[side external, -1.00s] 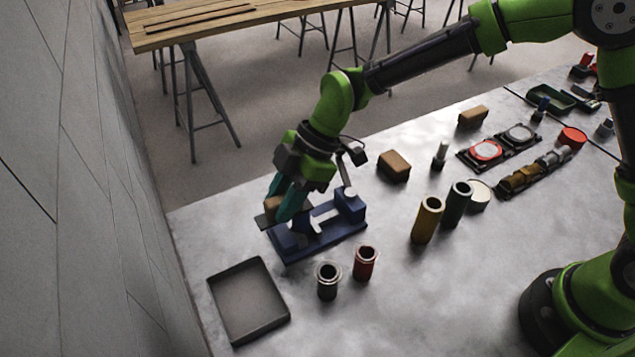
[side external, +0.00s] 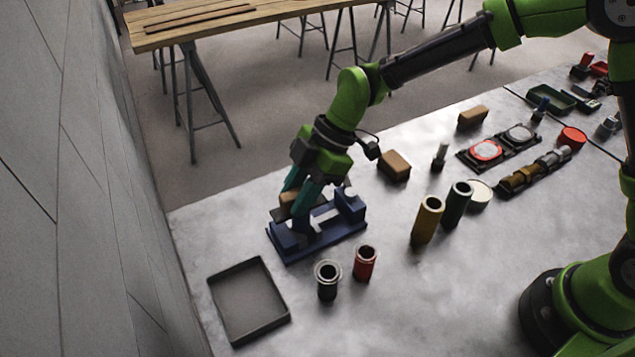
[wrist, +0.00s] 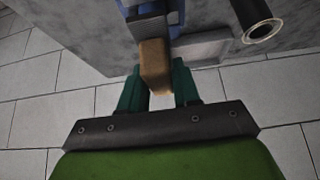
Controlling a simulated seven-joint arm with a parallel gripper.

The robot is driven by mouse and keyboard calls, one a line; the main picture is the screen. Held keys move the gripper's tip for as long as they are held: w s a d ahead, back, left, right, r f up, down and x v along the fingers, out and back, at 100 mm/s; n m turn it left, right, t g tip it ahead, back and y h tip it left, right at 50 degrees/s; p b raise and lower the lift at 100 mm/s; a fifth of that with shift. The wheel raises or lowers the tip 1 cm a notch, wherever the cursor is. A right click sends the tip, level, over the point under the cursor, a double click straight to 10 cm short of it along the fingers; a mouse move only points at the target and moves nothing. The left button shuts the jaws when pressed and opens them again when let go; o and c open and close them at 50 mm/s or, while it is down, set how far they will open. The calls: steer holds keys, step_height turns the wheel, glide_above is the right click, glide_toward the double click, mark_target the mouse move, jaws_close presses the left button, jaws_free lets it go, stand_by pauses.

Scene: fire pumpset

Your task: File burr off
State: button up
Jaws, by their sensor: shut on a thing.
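My gripper (side external: 303,196) is over the left part of a blue vise-like fixture (side external: 322,243) in the side external view. Its teal fingers are shut on a tan block (side external: 288,198), likely a file handle. The tan block (wrist: 154,62) shows between the fingertips in the wrist view, with a dark flat piece at its far end by the blue fixture (wrist: 147,4). A blue jaw block (side external: 350,204) stands at the fixture's right end. The workpiece and any burr are hidden or too small to tell.
An empty dark tray (side external: 248,300) lies in front left. A dark cylinder (side external: 327,280) and a red cylinder (side external: 364,262) stand close in front of the fixture. A brown block (side external: 394,166) lies behind.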

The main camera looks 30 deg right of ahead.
steer(key=shift+d, duration=1.6)
steer(key=shift+a, duration=0.15)
steer(key=shift+a, duration=2.85)
steer(key=shift+r, duration=3.05)
